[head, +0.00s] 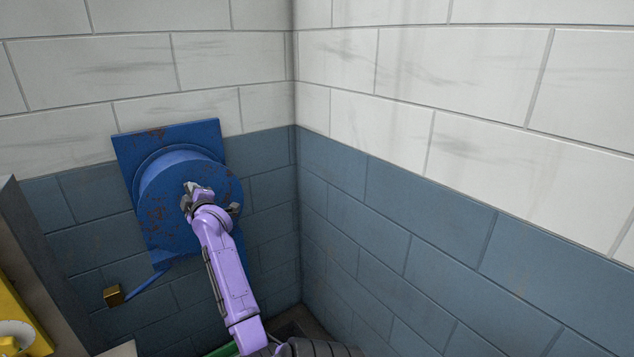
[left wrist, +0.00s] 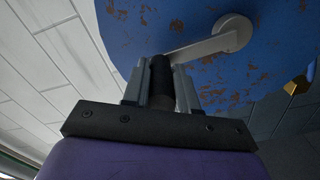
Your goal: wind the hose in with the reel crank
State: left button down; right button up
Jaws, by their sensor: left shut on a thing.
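The hose reel (head: 165,205) is a round blue drum with rust patches, on a blue plate fixed to the tiled wall at the left of the head view. It also fills the top of the left wrist view (left wrist: 150,20). Its grey crank arm (left wrist: 205,45) runs from the hub to a black handle (left wrist: 160,76). My left gripper (head: 193,192), on a purple arm, is in front of the drum; its fingers (left wrist: 160,85) are shut on the black handle. No hose shows clearly on the drum. My right gripper is out of view.
A blue bar with a brass-coloured block (head: 114,296) sticks out below the reel. A grey cabinet-like edge (head: 35,265) and a yellow part (head: 20,320) stand at the left. A green piece (head: 225,350) shows at the bottom. The wall corner lies right of the reel.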

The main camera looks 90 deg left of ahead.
pick_arm(q)
jog(key=c, duration=0.9)
grip_release()
jog(key=b+v, duration=0.3)
jog(key=v, duration=0.7)
jog(key=shift+d+f, duration=0.1)
jog(key=shift+d, duration=0.15)
